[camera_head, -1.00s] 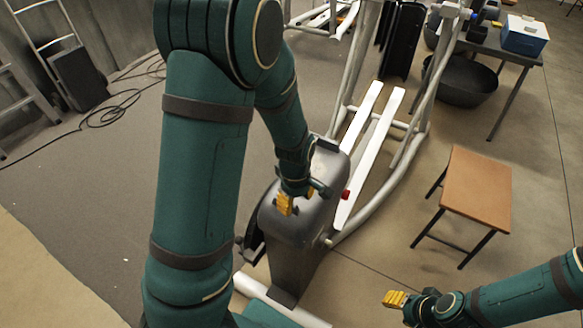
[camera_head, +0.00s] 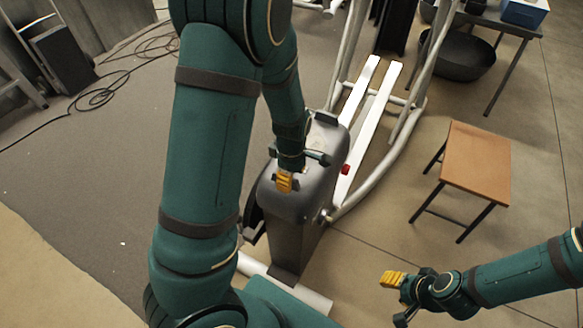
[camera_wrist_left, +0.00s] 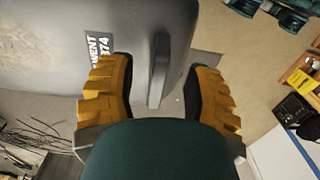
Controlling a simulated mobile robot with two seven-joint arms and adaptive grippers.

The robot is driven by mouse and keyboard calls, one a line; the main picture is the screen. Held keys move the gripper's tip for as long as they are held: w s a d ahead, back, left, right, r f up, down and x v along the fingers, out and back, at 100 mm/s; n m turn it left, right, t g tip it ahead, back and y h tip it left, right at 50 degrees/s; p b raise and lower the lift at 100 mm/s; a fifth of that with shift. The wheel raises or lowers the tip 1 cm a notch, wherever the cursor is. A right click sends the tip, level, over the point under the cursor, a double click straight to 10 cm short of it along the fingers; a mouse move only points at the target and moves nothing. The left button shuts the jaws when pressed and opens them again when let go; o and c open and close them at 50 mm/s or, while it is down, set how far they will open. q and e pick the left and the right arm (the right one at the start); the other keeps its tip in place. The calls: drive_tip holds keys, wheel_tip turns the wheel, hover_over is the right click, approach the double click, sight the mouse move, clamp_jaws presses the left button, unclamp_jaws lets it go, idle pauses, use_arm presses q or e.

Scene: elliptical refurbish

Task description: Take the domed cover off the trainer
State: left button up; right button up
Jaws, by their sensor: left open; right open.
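The trainer (camera_head: 378,122) stands in the middle of the head view, with pale rails and grey tubing. Its dark grey domed cover (camera_head: 290,220) sits upright at the near end. My left gripper (camera_head: 287,182) is over the top of the cover, pointing down. In the left wrist view, its open yellow fingers lie either side of a grey upright handle (camera_wrist_left: 158,72) on the cover (camera_wrist_left: 60,40). I cannot tell whether they touch it. A label shows beside the left finger. My right gripper (camera_head: 396,298) is open and empty at the lower right, away from the trainer.
A small wooden-topped table (camera_head: 478,162) stands right of the trainer. A black tub (camera_head: 458,57) and a dark bench with a blue cooler (camera_head: 524,12) are at the back right. Cables (camera_head: 110,85) lie on the mat at left. Floor between the trainer and small table is clear.

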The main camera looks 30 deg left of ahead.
use_arm(q)
drive_tip(key=shift+f+b, duration=0.35)
drive_tip(key=shift+f, duration=1.2)
clamp_jaws()
